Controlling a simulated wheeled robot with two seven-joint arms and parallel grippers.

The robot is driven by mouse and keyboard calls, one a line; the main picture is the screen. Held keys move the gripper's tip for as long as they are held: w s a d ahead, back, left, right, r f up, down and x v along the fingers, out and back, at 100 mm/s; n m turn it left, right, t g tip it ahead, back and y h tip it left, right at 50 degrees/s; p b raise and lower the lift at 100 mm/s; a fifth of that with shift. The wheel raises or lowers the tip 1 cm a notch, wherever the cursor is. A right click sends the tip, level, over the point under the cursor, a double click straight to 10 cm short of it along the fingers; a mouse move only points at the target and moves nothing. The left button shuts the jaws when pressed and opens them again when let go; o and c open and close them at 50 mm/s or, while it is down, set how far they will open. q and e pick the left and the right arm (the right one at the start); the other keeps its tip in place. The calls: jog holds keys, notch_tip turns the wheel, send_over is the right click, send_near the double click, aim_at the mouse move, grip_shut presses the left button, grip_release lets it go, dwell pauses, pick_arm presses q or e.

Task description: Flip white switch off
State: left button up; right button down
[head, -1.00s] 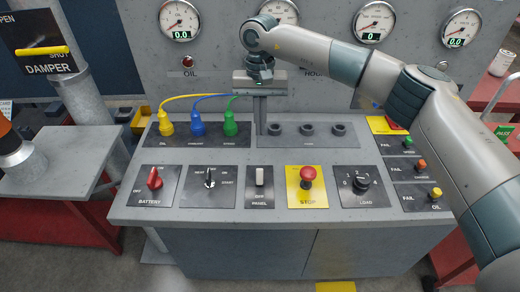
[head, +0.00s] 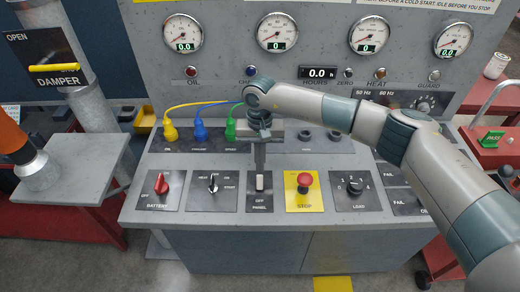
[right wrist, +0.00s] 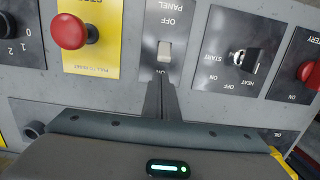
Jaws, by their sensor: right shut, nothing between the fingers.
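The white switch (head: 260,183) sits on a dark plate marked OFF and PANEL, in the middle of the sloped console front. In the right wrist view the white switch (right wrist: 165,50) appears upside down, between the OFF label and the ON label, nearer ON. My right gripper (head: 260,168) is shut and empty, with its fingers pointing down at the switch's upper end. In the right wrist view the right gripper's fingertips (right wrist: 161,82) are at the ON end, very close to the white switch. I cannot tell whether they touch it. My left gripper is not in view.
A red stop button (head: 304,180) on a yellow plate is right of the switch. A black key switch (head: 213,184) and red battery knob (head: 161,184) are to the left. Yellow, blue and green plugs (head: 200,131) with cables stand behind. Gauges line the back panel.

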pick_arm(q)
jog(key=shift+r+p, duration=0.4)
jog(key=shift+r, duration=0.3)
pick_arm(e)
jog(key=shift+s+r, duration=0.35)
jog(key=shift+s, duration=0.4)
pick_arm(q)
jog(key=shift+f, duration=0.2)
